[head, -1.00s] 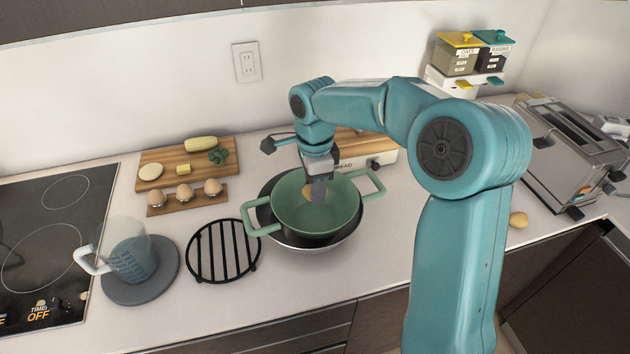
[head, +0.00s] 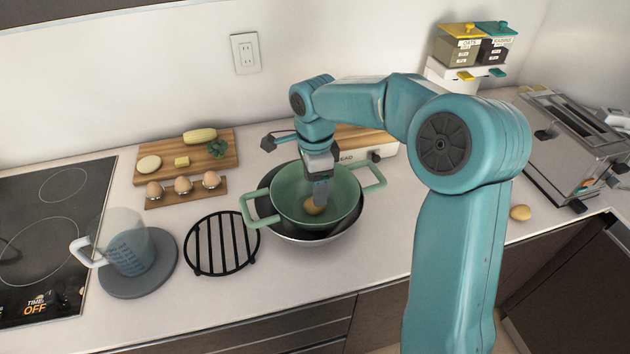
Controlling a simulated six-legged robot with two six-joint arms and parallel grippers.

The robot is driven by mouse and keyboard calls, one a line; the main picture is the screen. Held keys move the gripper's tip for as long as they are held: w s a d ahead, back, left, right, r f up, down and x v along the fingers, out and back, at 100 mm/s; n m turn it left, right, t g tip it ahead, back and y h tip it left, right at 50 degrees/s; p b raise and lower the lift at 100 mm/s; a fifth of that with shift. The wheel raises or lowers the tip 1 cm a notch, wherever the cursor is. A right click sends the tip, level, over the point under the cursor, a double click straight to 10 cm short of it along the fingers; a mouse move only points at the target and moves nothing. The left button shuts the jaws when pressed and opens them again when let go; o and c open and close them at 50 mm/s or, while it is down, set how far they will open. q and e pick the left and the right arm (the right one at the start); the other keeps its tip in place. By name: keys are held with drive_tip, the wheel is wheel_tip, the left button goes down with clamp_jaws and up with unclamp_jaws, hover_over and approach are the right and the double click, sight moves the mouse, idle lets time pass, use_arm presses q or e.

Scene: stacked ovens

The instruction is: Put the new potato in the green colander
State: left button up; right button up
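The green colander (head: 283,215) sits in a dark, metal-rimmed bowl on the counter. A small tan-yellow new potato (head: 313,207) is inside the colander, low near its bottom. My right gripper (head: 320,198) points down into the colander, its fingertips right at the potato and overlapping it in the picture. Whether the fingers still grip it or are parted cannot be made out. My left gripper is not in view. Another similar yellowish, potato-like item (head: 520,213) lies on the counter at the right, near the toaster.
A black round trivet (head: 222,244) and a measuring jug (head: 128,249) on a grey round mat (head: 160,285) stand left of the colander. A cutting board (head: 207,146) with food and an egg holder (head: 185,197) are behind. A toaster (head: 575,140) stands right.

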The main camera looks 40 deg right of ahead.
wheel_tip(320, 180, up, 7)
drive_tip(key=p, duration=0.5)
drive_tip(key=shift+s, duration=0.1)
idle(0.5)
